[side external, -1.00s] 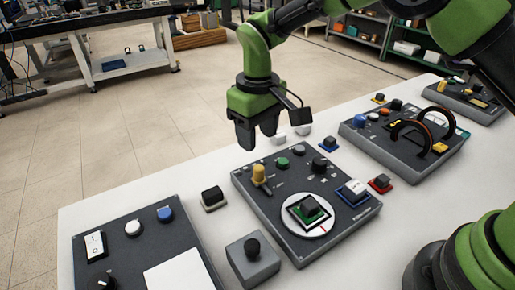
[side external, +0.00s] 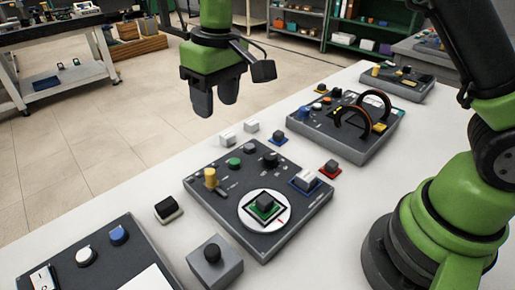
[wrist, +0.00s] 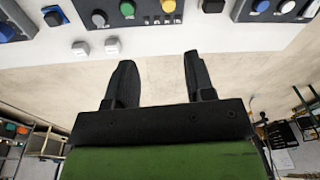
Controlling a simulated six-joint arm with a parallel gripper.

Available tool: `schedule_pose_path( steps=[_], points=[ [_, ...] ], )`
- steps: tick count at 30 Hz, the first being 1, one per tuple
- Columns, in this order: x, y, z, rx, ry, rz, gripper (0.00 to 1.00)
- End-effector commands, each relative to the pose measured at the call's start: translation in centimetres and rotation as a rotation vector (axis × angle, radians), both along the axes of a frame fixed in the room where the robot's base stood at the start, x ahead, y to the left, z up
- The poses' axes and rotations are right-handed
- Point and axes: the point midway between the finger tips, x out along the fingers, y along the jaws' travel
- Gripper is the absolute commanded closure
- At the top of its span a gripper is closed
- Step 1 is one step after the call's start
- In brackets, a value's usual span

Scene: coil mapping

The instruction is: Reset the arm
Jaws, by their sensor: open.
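My gripper (side external: 214,97) is open and empty, with its black fingers pointing down. It hangs above and beyond the far edge of the white table (side external: 120,205), clear of every panel. In the wrist view my gripper (wrist: 157,75) shows two separated fingers with only pale floor between them. The middle control panel (side external: 225,215) lies below it on the table, with a yellow knob (side external: 210,178), a green button (side external: 234,163) and a white disc carrying a green-and-black square piece (side external: 264,205).
A grey box with a black knob (side external: 213,262), a black-and-white switch (side external: 168,208), two white blocks (side external: 227,139) and a red-based button (side external: 329,169) stand loose on the table. A panel with two dark arches (side external: 350,127) is farther back. Shelves (side external: 345,40) stand behind.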

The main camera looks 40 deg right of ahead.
Motion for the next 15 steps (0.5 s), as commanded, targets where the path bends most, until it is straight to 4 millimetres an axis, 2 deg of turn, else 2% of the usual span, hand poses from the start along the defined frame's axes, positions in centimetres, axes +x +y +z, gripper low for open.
schedule_pose_path(
  steps=[1, 6, 10, 15],
  points=[
    [-1.0, -1.0, 2.3, 0.022, -0.035, -0.034, 0.51],
    [-5.1, -3.7, 7.5, 0.091, -0.130, -0.147, 0.51],
    [-8.9, -5.6, 10.2, 0.140, -0.206, -0.229, 0.51],
    [-14.4, -7.5, 11.9, 0.204, -0.307, -0.335, 0.51]
  ],
)
